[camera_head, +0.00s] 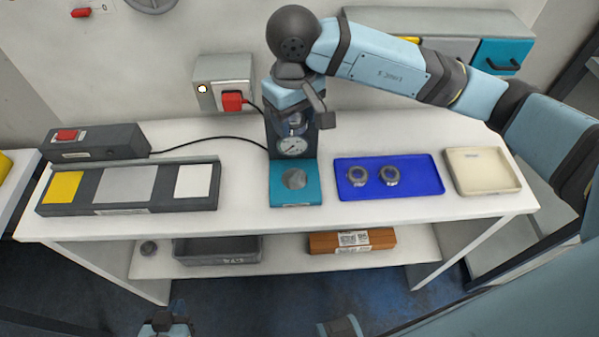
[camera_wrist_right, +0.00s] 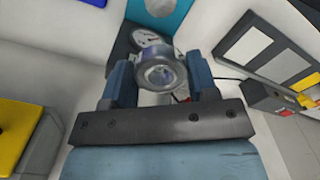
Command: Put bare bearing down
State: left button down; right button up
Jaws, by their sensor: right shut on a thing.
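My right gripper (camera_head: 297,108) hangs in front of the dark gauge stand and is shut on a metallic ring-shaped bearing (camera_head: 295,125). In the right wrist view the bearing (camera_wrist_right: 160,72) sits between the two blue fingers, its bore facing the camera. In the head view it is held above the stand's teal base (camera_head: 308,196), apart from the round grey plate (camera_head: 294,179). Two more bearings (camera_head: 357,176) (camera_head: 390,176) lie on the blue tray (camera_head: 425,188). A dark part at the bottom edge appears to be my left gripper (camera_head: 165,327); its fingers are not clear.
A cream tray (camera_head: 482,183) stands right of the blue tray. Left are a panel with yellow, grey and white pads (camera_head: 125,203) and a dark box with a red switch (camera_head: 95,143). A cable crosses the table. The lower shelf holds a dark bin (camera_head: 218,257) and a brown box (camera_head: 352,247).

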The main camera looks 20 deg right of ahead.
aim_at(296, 180)
notch_tip(296, 180, down, 18)
jog(key=shift+r+p, duration=0.25)
jog(key=shift+p, duration=0.95)
jog(key=shift+f+b, duration=0.15)
jog(key=shift+b, duration=0.15)
jog(key=o, duration=1.1)
jog(key=shift+c, duration=0.2)
